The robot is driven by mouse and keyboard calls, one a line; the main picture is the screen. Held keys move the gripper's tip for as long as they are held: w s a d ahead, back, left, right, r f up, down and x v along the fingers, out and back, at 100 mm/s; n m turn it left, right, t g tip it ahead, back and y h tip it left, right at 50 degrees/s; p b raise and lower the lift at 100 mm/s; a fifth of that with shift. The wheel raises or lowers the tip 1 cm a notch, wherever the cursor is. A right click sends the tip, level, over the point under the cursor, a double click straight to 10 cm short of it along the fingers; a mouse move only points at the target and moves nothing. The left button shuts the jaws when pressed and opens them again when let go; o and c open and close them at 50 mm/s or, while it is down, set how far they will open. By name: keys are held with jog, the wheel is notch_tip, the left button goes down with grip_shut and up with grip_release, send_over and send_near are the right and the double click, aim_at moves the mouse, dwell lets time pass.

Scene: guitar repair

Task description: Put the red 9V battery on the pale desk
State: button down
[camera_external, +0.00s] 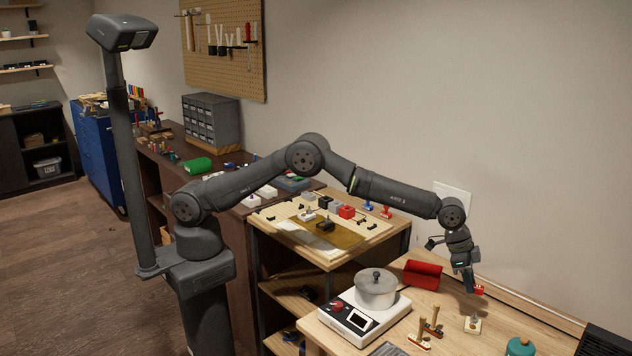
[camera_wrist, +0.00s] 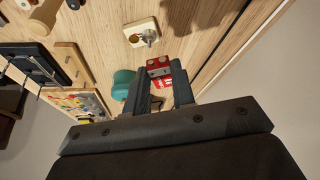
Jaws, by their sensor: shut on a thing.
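The red 9V battery (camera_external: 480,289) is between the fingertips of my gripper (camera_external: 471,284) at the right of the external view. In the wrist view the battery (camera_wrist: 160,70) shows its terminal end between the two dark fingers (camera_wrist: 160,88), which are shut on it. My gripper points down over the pale wooden desk (camera_external: 446,309), near its back edge by the wall. I cannot tell whether the battery touches the desk or hangs just above it.
A red open bin (camera_external: 423,274) is left of my gripper. A hot plate (camera_external: 352,322) with a metal pot (camera_external: 376,290) stands further left. A small switch plate (camera_external: 472,324), wooden-handled tools (camera_external: 432,328) and a teal object (camera_external: 520,347) lie in front. Bare desk shows between them.

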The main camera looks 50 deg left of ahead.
send_over(477, 301)
jog(key=a, duration=0.1)
jog(key=f, duration=0.6)
jog(key=shift+s+a, duration=0.1)
jog(key=shift+s, duration=0.1)
jog(key=shift+f, duration=2)
jog(key=shift+f, duration=0.1)
jog(key=c, duration=1.2)
grip_release()
jog(key=v, duration=1.2)
